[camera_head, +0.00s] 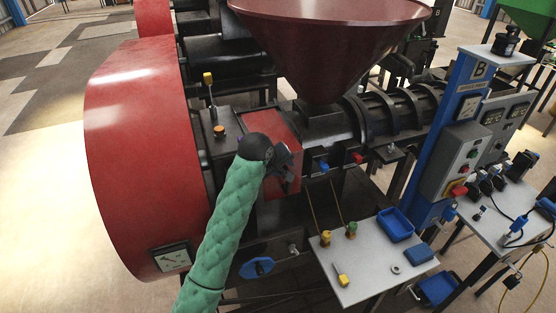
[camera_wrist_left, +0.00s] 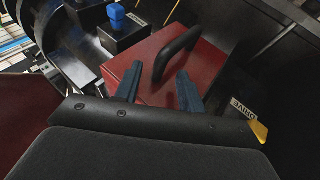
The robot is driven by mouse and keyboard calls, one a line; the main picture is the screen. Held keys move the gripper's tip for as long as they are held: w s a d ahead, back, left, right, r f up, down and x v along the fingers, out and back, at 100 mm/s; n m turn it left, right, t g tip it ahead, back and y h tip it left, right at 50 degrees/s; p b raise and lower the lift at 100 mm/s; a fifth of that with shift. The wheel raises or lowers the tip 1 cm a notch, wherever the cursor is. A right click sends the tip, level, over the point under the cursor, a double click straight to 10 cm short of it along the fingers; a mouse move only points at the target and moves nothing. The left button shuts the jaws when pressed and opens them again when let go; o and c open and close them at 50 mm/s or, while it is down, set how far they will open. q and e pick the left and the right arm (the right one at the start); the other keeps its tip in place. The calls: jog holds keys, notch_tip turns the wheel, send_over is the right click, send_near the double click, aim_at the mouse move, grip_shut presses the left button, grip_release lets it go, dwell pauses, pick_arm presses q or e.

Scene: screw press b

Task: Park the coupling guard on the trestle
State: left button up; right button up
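The coupling guard looks like the red box (camera_head: 271,124) beside the black machine housing, below the big hopper. In the left wrist view the guard (camera_wrist_left: 208,75) shows a red top with a black bar handle (camera_wrist_left: 178,50). My left gripper (camera_head: 287,168) is at the guard in the head view, its arm covering part of it. In the left wrist view the gripper's (camera_wrist_left: 160,72) two fingers are apart, with the handle just ahead of and between the tips; contact cannot be told. I cannot tell for sure which stand is the trestle. My right gripper is out of view.
A grey-topped table (camera_head: 375,285) at the front holds blue trays, a yellow-handled tool and small parts. A second table (camera_head: 487,228) stands right, by the blue post (camera_head: 437,150). The large red wheel cover (camera_head: 140,150) is left of my arm. A knobbed lever (camera_head: 210,90) rises behind.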

aim_at(285, 168)
pick_arm(q)
jog(key=shift+p+x, duration=0.6)
jog(key=shift+x, duration=1.2)
jog(key=shift+r, duration=0.1)
grip_shut()
